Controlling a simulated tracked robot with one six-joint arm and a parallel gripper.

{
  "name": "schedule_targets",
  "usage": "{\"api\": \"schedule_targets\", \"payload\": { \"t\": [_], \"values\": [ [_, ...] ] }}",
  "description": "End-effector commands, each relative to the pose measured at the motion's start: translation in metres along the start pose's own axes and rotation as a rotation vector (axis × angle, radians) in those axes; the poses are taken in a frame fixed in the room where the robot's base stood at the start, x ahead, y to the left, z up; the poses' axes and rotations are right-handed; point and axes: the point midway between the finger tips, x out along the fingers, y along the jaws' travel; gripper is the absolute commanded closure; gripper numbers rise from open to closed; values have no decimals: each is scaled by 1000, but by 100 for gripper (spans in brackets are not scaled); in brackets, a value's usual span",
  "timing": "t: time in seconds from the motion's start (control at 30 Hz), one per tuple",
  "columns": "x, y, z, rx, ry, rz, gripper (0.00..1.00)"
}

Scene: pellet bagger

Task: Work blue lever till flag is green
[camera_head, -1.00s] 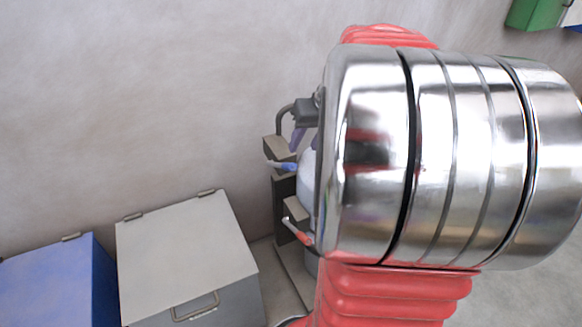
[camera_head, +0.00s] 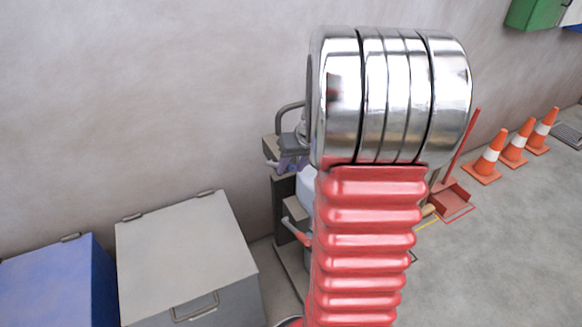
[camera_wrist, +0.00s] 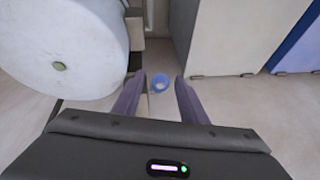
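My gripper (camera_wrist: 159,80) is open, with its two purple fingers apart in the wrist view. The round blue end of the blue lever (camera_wrist: 160,83) shows between the fingertips, with a gap on both sides; I cannot tell how deep it lies between them. In the head view my gripper (camera_head: 291,161) is at the upper lever on the dark machine post (camera_head: 284,205). Only a pale piece of that lever (camera_head: 271,163) shows there; its blue part is hidden. I cannot make out the flag in any view.
A red-tipped lever (camera_head: 296,232) sits lower on the machine. A white drum (camera_wrist: 65,50) is close on the left in the wrist view. A grey bin (camera_head: 185,255) and a blue bin (camera_head: 60,285) stand left. Orange cones (camera_head: 515,143) stand far right.

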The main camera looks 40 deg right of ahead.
Motion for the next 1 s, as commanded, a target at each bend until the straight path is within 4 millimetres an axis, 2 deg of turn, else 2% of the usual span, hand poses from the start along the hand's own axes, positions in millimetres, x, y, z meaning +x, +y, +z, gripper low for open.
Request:
{"api": "schedule_targets", "payload": {
  "t": [0.13, 0.43, 1.0],
  "values": [
    [9, -1, 0, -1, -1, -1, 61],
    [10, -1, 0, 0, 0, -1, 62],
    [10, -1, 0, -1, 0, 0, 100]
  ]
}}
